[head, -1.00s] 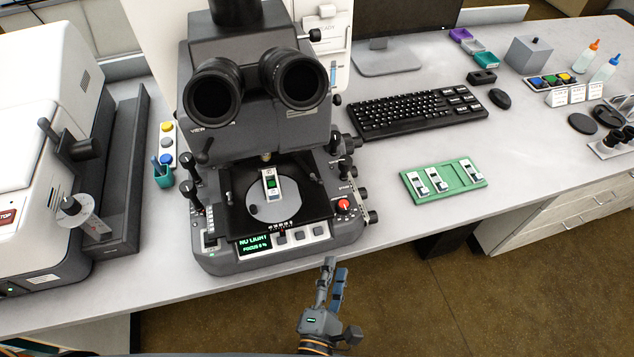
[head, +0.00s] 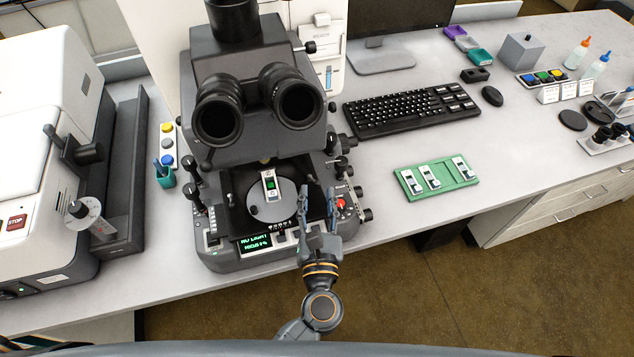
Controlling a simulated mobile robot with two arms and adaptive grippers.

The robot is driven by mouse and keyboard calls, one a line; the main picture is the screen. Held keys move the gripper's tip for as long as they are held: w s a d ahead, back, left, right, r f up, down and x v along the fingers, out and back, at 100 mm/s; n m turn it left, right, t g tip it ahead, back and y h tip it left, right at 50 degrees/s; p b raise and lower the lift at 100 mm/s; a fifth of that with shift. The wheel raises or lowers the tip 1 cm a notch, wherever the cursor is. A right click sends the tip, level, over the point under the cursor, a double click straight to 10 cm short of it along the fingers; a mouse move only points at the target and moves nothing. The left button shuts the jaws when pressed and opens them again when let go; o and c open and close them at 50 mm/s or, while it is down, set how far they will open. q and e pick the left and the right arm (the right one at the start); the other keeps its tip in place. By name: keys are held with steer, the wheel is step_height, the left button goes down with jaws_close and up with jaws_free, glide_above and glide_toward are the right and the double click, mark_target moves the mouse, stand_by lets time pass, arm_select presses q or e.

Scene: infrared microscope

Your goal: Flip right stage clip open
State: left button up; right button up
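The microscope (head: 252,90) stands on the bench with its dark stage (head: 239,215) at the front. A slide with a green sample (head: 270,185) lies on the round grey stage plate (head: 262,212). The right stage clip is too small and dark to make out clearly, and I cannot tell whether it is open. My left gripper (head: 318,192) is over the stage's right edge, to the right of the slide. Its two fingers are apart with nothing visible between them. Whether it touches the stage or the clip cannot be told. My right gripper is not in view.
The control panel with a red knob (head: 341,203) is just right of the gripper. The eyepieces (head: 292,100) overhang the stage. A green slide tray (head: 436,182) and a keyboard (head: 409,110) lie to the right. A white instrument (head: 35,150) stands left.

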mark_target(304, 170)
arm_select(q)
steer(key=shift+w+a, duration=0.1)
steer(key=shift+w, duration=1.2)
